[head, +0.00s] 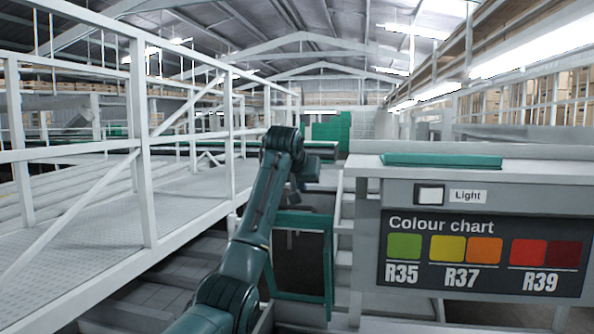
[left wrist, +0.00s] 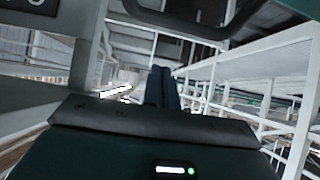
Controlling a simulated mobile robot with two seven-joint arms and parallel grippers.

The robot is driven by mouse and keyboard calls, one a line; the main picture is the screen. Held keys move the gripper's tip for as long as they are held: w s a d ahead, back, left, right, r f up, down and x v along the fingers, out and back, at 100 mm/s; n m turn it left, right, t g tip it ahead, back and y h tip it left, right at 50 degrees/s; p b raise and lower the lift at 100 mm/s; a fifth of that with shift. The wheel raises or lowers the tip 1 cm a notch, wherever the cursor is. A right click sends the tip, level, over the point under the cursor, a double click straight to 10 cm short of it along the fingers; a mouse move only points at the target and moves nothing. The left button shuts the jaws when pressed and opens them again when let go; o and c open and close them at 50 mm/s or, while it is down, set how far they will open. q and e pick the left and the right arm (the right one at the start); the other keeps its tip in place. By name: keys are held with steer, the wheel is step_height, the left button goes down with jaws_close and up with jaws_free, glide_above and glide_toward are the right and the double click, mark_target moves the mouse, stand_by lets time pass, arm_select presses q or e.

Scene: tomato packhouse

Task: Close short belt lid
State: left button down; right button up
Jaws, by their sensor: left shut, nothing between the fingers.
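My left gripper shows in the left wrist view (left wrist: 161,75), its two dark fingers together and empty. In the head view my teal left arm reaches up from the bottom middle; its fingertips cannot be made out behind the wrist. A teal open frame (head: 328,262) stands just right of my forearm, below the wrist, partly hidden by it. A dark frame edge with rounded corners (left wrist: 188,32) also crosses the top of the left wrist view, apart from the fingers. I cannot tell for sure which part is the short belt lid. My right gripper is out of view.
A grey cabinet with a colour chart (head: 485,256) and a light switch (head: 431,195) stands close on the right, a teal pad (head: 442,160) on its top. A white-railed walkway (head: 150,205) runs along the left. Pale steps (head: 343,229) lie beyond the teal frame.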

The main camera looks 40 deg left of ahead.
arm_select(q)
steer(key=shift+s+d+f, duration=0.35)
steer(key=shift+s+f, duration=0.25)
steer(key=shift+f, duration=0.1)
steer(key=shift+s+d+f, duration=0.3)
steer(key=shift+s+f, duration=0.3)
steer(key=shift+f, duration=0.05)
steer(key=shift+f, duration=0.1)
